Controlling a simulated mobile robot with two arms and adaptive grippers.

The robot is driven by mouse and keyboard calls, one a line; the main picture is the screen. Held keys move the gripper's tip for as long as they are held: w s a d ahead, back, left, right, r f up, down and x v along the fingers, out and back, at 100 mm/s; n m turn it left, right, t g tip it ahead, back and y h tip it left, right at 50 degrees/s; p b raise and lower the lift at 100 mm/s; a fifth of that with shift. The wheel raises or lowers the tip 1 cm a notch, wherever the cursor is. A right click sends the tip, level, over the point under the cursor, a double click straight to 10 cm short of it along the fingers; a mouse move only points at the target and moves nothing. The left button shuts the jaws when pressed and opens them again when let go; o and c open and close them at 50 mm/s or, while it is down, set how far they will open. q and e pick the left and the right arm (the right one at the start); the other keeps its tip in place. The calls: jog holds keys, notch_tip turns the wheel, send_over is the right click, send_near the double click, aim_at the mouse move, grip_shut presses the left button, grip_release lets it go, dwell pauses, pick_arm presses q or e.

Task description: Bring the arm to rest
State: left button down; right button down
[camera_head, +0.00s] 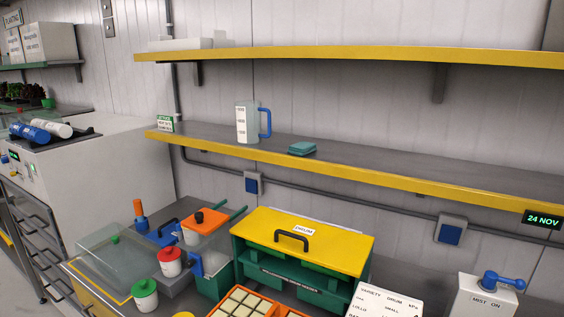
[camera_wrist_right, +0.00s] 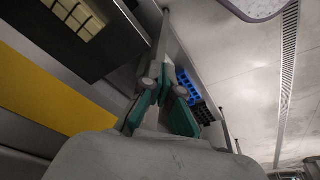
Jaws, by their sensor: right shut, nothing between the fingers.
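My right gripper (camera_wrist_right: 163,88) shows only in the right wrist view. Its grey and teal fingers are shut and nothing is seen held between them. The rounded grey part of my own wrist fills the bottom of that view. Neither of my arms or grippers shows in the head view, and my left gripper is in neither view.
The head view shows a workbench with a yellow-lidded green box (camera_head: 310,237), an orange tray (camera_head: 285,310) and several lidded pots. Yellow-edged shelves (camera_head: 330,167) hang above, with a measuring jug (camera_head: 246,123). In the wrist view, blue and black crates (camera_wrist_right: 187,88) lie beyond the fingers.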

jog(key=s+d+f+g+b, duration=0.1)
jog(key=s+f+b, duration=0.35)
jog(key=f, duration=1.45)
jog(key=s+d+f+b, duration=0.1)
jog(key=s+d+f, duration=0.1)
jog(key=s+f, duration=0.9)
jog(key=shift+s+f+g, duration=0.2)
jog(key=shift+s+g, duration=0.1)
jog(key=shift+s, duration=0.95)
